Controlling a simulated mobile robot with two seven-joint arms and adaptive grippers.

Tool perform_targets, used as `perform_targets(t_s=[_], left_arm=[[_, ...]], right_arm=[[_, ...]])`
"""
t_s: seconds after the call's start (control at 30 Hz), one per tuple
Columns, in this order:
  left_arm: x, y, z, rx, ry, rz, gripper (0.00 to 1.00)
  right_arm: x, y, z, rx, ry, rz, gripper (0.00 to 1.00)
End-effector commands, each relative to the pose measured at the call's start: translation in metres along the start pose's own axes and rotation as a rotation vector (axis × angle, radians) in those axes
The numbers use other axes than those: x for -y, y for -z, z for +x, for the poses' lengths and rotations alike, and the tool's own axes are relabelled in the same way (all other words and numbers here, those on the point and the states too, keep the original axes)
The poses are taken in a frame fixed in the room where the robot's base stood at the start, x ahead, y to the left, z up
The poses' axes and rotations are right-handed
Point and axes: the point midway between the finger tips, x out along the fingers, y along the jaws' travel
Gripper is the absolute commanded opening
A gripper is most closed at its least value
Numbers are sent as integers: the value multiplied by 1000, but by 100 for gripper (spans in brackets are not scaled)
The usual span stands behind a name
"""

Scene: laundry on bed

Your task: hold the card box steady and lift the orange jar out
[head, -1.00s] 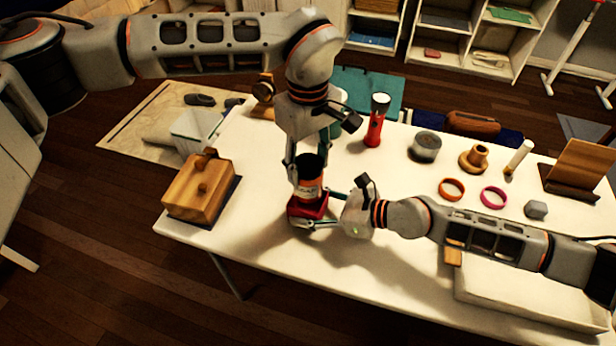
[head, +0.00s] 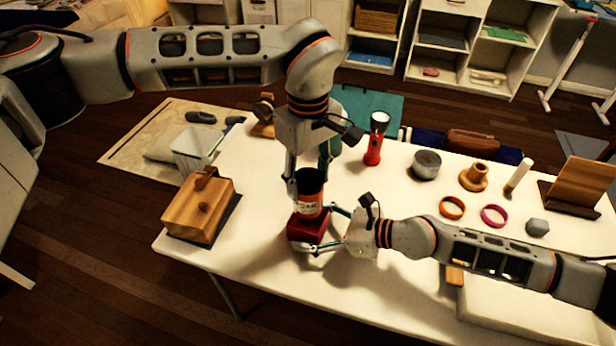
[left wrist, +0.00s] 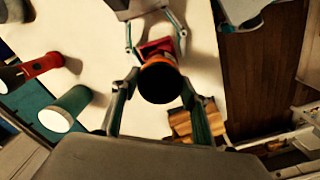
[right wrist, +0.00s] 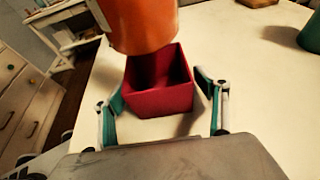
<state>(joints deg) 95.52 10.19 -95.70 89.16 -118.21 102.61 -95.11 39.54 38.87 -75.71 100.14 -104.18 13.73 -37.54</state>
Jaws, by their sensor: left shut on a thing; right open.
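The orange jar (head: 309,190), with a dark top and a pale label, is upright in my left gripper (head: 308,176). That gripper is shut on it from above; the left wrist view shows the jar's dark top (left wrist: 160,82) between the fingers. The card box (head: 305,229) is dark red, open-topped and stands on the table. In the right wrist view the jar (right wrist: 140,25) hangs over the box (right wrist: 160,102), its bottom above the box's open inside. My right gripper (right wrist: 163,90) is open, one finger on either side of the box, seemingly just clear of its walls.
A wooden box (head: 200,206) stands left on the table. An orange ring (head: 452,207) and a pink ring (head: 492,216) lie to the right. The table's front edge is near the card box.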

Motion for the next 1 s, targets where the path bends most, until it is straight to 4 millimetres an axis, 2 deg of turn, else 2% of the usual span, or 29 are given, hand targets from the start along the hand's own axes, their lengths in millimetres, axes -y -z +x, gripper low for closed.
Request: perform_targets(t_s=[0.3, 0.5, 0.7, 1.0], left_arm=[[0, 0, -1, 0, -1, 0, 17], [0, 0, -1, 0, -1, 0, 17], [0, 0, -1, 0, -1, 0, 17], [0, 0, -1, 0, -1, 0, 17]], right_arm=[[1, 1, -62, -3, 2, 1, 73], [0, 2, -95, -3, 1, 3, 73], [0, 0, -110, -2, 1, 0, 73], [0, 0, -112, -1, 0, 1, 73]])
